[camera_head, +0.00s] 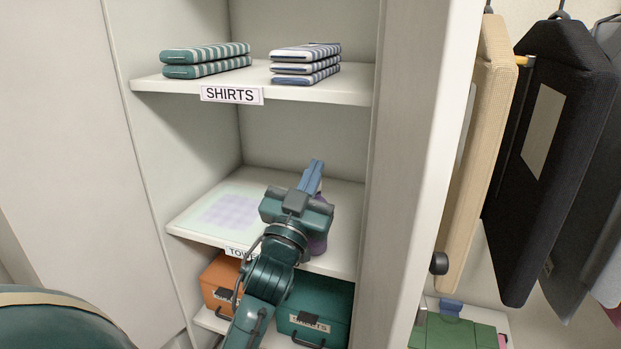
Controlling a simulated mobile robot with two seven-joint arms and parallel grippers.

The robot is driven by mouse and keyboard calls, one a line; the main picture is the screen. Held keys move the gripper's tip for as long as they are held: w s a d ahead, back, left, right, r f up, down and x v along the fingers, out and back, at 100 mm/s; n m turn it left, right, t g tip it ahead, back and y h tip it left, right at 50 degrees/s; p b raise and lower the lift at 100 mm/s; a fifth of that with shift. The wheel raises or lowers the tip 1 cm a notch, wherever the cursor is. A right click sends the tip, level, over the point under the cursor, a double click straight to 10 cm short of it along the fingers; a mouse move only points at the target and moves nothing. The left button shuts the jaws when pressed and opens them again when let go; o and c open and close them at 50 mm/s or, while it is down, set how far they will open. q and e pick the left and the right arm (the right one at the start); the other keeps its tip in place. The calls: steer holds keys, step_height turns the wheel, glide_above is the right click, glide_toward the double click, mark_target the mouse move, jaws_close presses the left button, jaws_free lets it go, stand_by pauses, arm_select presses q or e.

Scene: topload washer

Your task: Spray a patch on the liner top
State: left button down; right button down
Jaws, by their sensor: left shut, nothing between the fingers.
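A pale liner (186,224) lies on the middle shelf of the open cupboard. A faint lilac checked patch (230,212) shows on its left part. My left gripper (315,172) is over the right part of this shelf, with its blue fingers pointing to the back. It is shut and empty. A purple object (319,243) stands on the shelf behind and below the gripper. My arm hides most of it, so I cannot tell its full shape or whether they touch. My right gripper is out of view.
Folded striped shirts (305,62) lie on the upper shelf (350,92). An orange box (217,275) and a teal box (335,312) stand below. The cupboard's right wall (420,150) is close to my gripper. Clothes (560,150) hang to the right.

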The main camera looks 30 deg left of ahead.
arm_select(q)
steer(key=b+v, duration=0.2)
steer(key=v, duration=0.8)
steer(key=shift+r, duration=0.2)
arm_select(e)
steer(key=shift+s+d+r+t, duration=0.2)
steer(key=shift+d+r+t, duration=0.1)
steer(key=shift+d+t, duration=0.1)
arm_select(q)
steer(key=shift+s, duration=0.1)
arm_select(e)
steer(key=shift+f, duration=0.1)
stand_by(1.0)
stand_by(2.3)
